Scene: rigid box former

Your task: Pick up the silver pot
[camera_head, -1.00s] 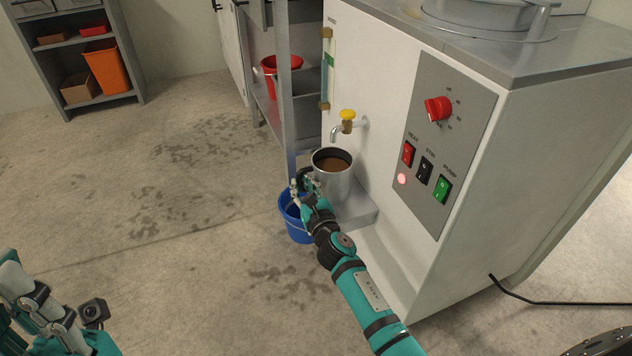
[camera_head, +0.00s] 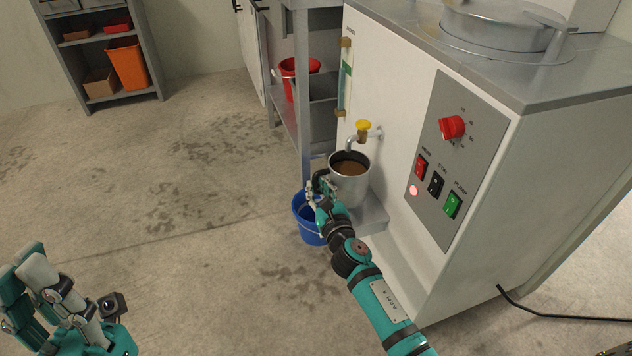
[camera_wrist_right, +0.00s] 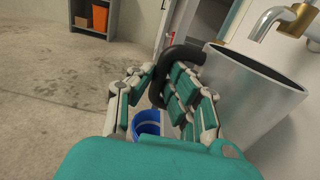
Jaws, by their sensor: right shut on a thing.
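The silver pot (camera_head: 350,186) holds brown liquid and is upright under the tap, at the small shelf on the machine's front. In the right wrist view the pot (camera_wrist_right: 250,92) fills the right side, with its black handle (camera_wrist_right: 178,58) towards the gripper. My right gripper (camera_head: 322,184) is shut on the pot's handle; in the right wrist view its fingers (camera_wrist_right: 170,92) wrap around it. I cannot tell whether the pot touches the shelf. My left gripper (camera_head: 40,285) is at the lower left, empty and far from the pot; its fingers look spread apart.
The tap (camera_head: 360,136) with a yellow knob is just above the pot. The white machine (camera_head: 400,100) stands right, with a switch panel (camera_head: 440,150). A blue bucket (camera_head: 308,222) is on the floor below the gripper. A metal rack (camera_head: 304,100) stands behind. The floor at left is clear.

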